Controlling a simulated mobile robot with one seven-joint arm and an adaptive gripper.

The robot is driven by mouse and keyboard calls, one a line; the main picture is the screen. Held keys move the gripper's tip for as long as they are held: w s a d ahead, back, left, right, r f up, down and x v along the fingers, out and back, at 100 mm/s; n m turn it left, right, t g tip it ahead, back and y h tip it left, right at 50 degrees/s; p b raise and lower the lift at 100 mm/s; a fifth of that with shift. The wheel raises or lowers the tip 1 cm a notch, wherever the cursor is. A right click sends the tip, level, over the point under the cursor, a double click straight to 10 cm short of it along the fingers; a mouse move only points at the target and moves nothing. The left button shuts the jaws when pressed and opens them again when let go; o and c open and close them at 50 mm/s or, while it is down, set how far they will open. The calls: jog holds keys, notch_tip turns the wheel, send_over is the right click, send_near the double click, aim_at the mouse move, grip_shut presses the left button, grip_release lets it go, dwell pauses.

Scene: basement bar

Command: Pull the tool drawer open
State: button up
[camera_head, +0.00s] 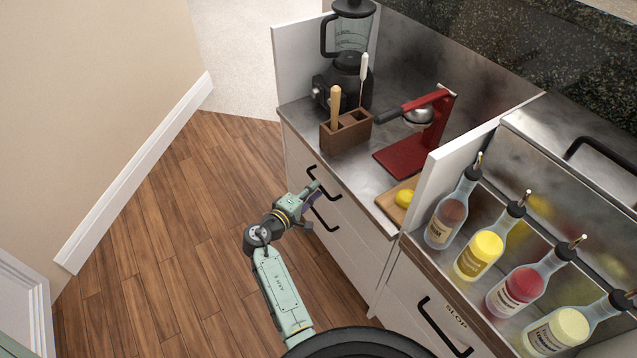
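The white cabinet under the metal counter has two drawer fronts with black bar handles, one above the other. The upper handle (325,186) is on the upper drawer front (345,200). The lower handle (325,219) is on the front below it. Both fronts look closed. I see no label showing which is the tool drawer.
On the counter stand a blender (350,60), a wooden tool holder (345,133), a red press (410,150) and a cutting board (386,205) with a lemon. Several bottles stand right, above a front marked SLOP (457,316). The wooden floor (180,230) left is clear.

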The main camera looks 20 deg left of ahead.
jog(key=shift+x, duration=1.75)
grip_shut()
